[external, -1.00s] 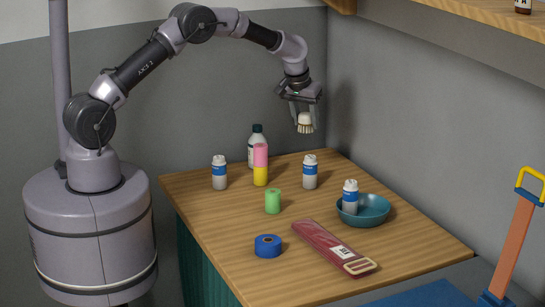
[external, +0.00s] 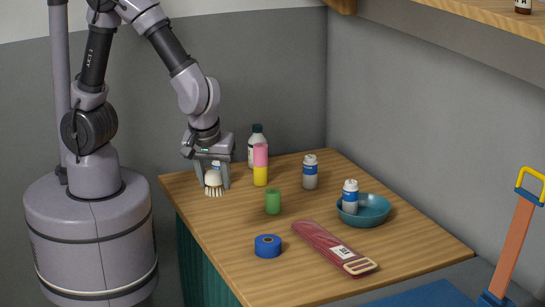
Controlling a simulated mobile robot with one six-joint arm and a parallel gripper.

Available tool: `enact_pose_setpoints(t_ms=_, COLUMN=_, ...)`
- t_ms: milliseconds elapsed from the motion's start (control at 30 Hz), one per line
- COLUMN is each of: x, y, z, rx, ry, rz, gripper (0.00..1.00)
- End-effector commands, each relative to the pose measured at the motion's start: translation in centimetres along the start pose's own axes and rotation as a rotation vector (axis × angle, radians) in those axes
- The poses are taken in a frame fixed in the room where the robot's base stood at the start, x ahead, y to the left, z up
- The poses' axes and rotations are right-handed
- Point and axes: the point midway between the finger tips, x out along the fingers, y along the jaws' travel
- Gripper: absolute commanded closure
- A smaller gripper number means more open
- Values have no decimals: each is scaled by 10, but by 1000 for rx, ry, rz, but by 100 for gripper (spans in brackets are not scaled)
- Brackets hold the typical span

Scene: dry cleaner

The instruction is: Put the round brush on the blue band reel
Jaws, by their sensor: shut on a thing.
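The round brush (external: 213,181) has a pale rounded top and bristles pointing down. My gripper (external: 212,182) is shut on it and holds it above the back left part of the table, in front of a white and blue bottle that is mostly hidden. The blue band reel (external: 268,246) lies flat near the table's front left edge, with its hole facing up and nothing on it. The brush is apart from the reel, behind it and to its left.
A pink and yellow cylinder (external: 260,165), a dark-capped bottle (external: 257,140) and a white and blue bottle (external: 310,172) stand behind. A teal bowl (external: 375,212) holds another bottle.

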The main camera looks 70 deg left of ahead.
Motion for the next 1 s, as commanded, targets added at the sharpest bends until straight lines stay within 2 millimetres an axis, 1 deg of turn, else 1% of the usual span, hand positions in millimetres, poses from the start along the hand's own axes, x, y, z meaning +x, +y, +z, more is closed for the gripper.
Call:
enact_pose_setpoints(t_ms=33, x=-1, y=-10, z=4, rx=-1, ry=0, rz=-1, gripper=99)
enact_pose_setpoints(t_ms=200, x=1, y=-39, z=15, rx=-17, ry=0, rz=-9, gripper=100)
enact_pose_setpoints(t_ms=400, x=36, y=-38, z=28, rx=-14, ry=2, rz=-13, gripper=99)
enact_pose_setpoints(t_ms=500, x=50, y=-37, z=34, rx=-16, ry=1, rz=-11, gripper=100)
enact_pose_setpoints(t_ms=567, x=55, y=-35, z=36, rx=-17, ry=0, rz=-9, gripper=100)
enact_pose_setpoints(t_ms=633, x=59, y=-27, z=36, rx=-19, ry=-1, rz=-10, gripper=100)
enact_pose_setpoints(t_ms=667, x=60, y=-19, z=36, rx=-20, ry=-1, rz=-9, gripper=100)
enact_pose_setpoints(t_ms=767, x=65, y=13, z=31, rx=-22, ry=-1, rz=-8, gripper=100)
enact_pose_setpoints(t_ms=900, x=74, y=63, z=25, rx=-21, ry=-1, rz=-8, gripper=100)
enact_pose_setpoints(t_ms=1000, x=79, y=94, z=21, rx=-20, ry=-1, rz=-7, gripper=100)
